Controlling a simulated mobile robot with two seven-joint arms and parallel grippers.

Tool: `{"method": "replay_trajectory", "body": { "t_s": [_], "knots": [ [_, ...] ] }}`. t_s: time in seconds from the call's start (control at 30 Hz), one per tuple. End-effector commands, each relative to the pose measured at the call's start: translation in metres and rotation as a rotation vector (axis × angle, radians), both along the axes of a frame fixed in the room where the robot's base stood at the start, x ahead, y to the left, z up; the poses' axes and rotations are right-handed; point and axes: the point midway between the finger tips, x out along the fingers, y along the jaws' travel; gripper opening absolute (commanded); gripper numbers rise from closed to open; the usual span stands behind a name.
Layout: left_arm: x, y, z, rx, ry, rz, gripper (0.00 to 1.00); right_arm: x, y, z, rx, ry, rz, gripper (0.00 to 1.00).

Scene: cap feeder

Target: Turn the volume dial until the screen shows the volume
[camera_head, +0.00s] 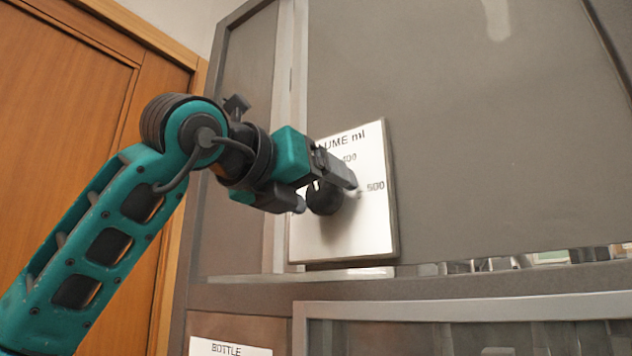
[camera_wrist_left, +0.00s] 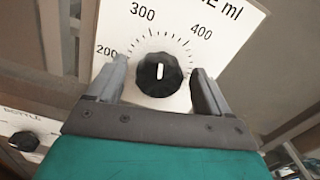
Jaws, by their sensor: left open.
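The volume dial (camera_head: 323,199) is a round black knob on a white panel (camera_head: 362,235) marked "VOLUME ml", partly covered in the head view. In the left wrist view the dial (camera_wrist_left: 159,76) has a white pointer line that points up between the 300 and 400 marks, nearer 300. My left gripper (camera_wrist_left: 160,68) is open, with one finger on each side of the dial; I cannot tell if they touch it. In the head view my left gripper (camera_head: 328,190) is at the panel. No screen and no right gripper show.
The panel is on a large grey machine front (camera_head: 480,150). Below is a label reading "BOTTLE" (camera_head: 230,349); a second black knob (camera_wrist_left: 25,140) shows at lower left in the wrist view. A wooden door (camera_head: 60,130) stands at the left.

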Motion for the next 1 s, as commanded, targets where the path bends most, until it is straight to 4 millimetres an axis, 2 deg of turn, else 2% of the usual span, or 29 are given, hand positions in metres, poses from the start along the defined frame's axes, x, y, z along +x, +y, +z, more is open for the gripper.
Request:
{"method": "replay_trajectory", "body": {
  "t_s": [0.3, 0.9, 1.0],
  "knots": [
    [0.0027, -0.0017, -0.0005, 0.000, 0.000, 0.000, 0.80, -0.0002, 0.0006, 0.0009, 0.000, 0.001, 0.001, 0.00],
    [0.0023, -0.0014, -0.0001, 0.000, 0.000, 0.000, 0.24, -0.0006, 0.0006, 0.0009, -0.002, 0.002, 0.006, 0.00],
    [0.0022, -0.0014, 0.0000, 0.002, -0.001, 0.000, 0.24, -0.0006, 0.0007, 0.0010, -0.002, 0.002, 0.006, 0.00]
  ]
}}
